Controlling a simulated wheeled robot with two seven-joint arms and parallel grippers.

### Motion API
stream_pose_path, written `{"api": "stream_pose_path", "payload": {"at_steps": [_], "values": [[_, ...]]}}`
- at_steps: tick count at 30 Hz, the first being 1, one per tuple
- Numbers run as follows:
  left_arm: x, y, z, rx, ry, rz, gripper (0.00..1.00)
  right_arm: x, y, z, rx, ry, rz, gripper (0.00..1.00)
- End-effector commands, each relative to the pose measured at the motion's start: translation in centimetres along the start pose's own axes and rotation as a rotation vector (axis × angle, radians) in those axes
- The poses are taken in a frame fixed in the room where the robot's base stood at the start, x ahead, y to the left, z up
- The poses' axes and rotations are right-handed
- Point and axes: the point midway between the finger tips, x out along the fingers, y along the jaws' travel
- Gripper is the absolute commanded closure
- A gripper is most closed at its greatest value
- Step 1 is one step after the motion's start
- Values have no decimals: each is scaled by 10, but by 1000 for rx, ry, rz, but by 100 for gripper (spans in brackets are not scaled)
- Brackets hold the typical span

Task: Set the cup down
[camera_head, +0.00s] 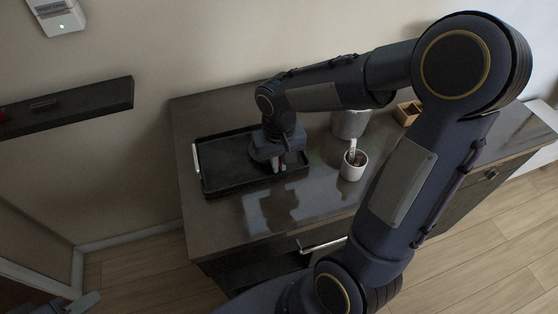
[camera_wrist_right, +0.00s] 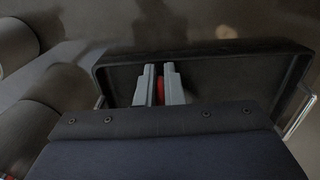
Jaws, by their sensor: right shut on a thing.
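My right gripper (camera_head: 279,165) points down over the black tray (camera_head: 218,185). In the right wrist view its two grey fingers (camera_wrist_right: 160,88) are shut on a narrow red thing (camera_wrist_right: 160,91). Only a strip of that thing shows between the fingers, and I cannot tell whether it is part of a cup. I cannot tell whether it touches the tray. A white cup (camera_head: 351,172) stands upright on the dark counter, right of the tray, with something in it. My left gripper (camera_head: 84,303) shows only in part at the bottom left corner.
A grey metal container (camera_head: 350,124) stands behind the white cup, partly hidden by my arm. A small wooden box (camera_head: 407,113) is farther right. The counter (camera_head: 250,213) in front of the tray is bare. A dark wall shelf (camera_head: 80,101) juts in from the left.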

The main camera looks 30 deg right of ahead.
Motion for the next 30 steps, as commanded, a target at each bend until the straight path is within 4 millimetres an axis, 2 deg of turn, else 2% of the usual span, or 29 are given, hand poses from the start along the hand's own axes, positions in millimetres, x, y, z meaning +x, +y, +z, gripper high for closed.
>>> {"api": "stream_pose_path", "payload": {"at_steps": [4,6,10,20,23,25,30], "values": [[2,-1,1,0,0,0,64,2,0,0,0,0,0,100],[1,-1,1,0,0,0,64,2,0,0,0,0,0,86],[1,-1,1,0,0,0,64,2,0,0,0,0,0,70],[-2,1,-1,0,0,0,64,-3,0,0,0,0,0,70],[-12,6,-6,0,0,0,64,-16,0,0,0,0,0,70],[-8,4,-4,0,1,0,64,-24,0,-1,1,5,-1,70],[-9,4,-4,0,0,0,64,-63,0,-1,0,7,-2,70]]}}
